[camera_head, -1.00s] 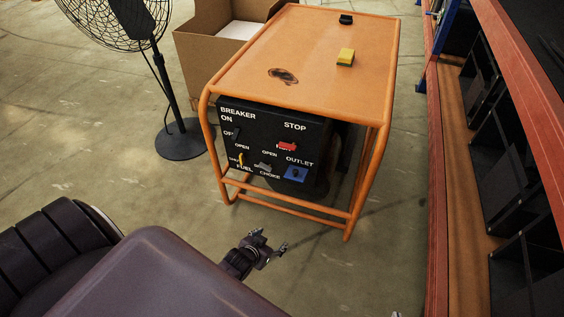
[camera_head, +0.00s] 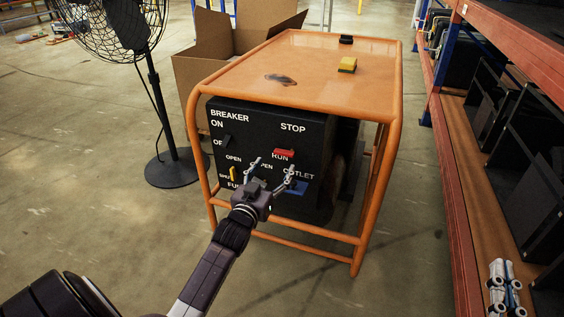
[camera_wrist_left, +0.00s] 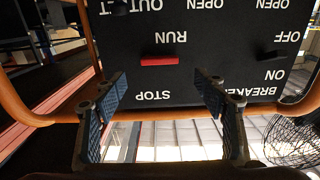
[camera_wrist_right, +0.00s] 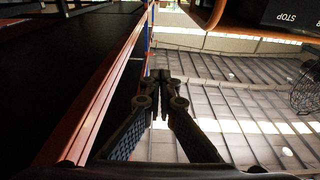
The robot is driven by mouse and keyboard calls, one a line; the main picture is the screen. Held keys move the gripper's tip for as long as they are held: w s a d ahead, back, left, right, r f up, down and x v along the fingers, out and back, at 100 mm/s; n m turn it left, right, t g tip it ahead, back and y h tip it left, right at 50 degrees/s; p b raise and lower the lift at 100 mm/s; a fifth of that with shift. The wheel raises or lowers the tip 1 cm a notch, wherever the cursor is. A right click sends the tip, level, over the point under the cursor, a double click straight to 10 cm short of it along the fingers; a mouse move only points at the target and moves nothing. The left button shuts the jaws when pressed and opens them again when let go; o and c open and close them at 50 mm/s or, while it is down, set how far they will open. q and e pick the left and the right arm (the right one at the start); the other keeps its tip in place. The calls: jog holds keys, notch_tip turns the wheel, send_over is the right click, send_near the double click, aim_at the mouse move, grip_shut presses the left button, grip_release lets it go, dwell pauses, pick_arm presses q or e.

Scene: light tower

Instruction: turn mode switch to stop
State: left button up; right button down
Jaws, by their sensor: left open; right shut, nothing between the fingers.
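The mode switch (camera_head: 284,153) is a red lever on the black control panel (camera_head: 262,130) of the orange-framed generator, between the labels STOP above and RUN below. It lies roughly level. In the left wrist view, which shows the panel upside down, the red switch (camera_wrist_left: 159,61) is beside RUN. My left gripper (camera_head: 272,167) is open and empty in front of the panel, just below the red switch, and covers part of the lower labels. My right gripper (camera_head: 505,268) is shut and empty at the lower right, by the shelf; its fingers meet in the right wrist view (camera_wrist_right: 160,85).
The generator's orange tubes (camera_head: 198,150) frame the panel. A yellow sponge-like block (camera_head: 347,65) and a small black item (camera_head: 346,39) lie on its top. A fan (camera_head: 155,90) and cardboard box (camera_head: 205,75) stand left and behind. Shelving (camera_head: 455,190) runs along the right.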

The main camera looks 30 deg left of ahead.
aim_at(283, 154)
pick_arm(q)
jog(key=b+x, duration=0.2)
jog(key=x, duration=0.4)
jog(key=shift+w, duration=0.65)
pick_arm(e)
jog(key=s+r+t+y, duration=0.2)
jog(key=s+r+t, duration=0.3)
jog(key=r, duration=0.6)
jog(key=shift+s+t+y, duration=0.3)
jog(key=shift+t, duration=0.3)
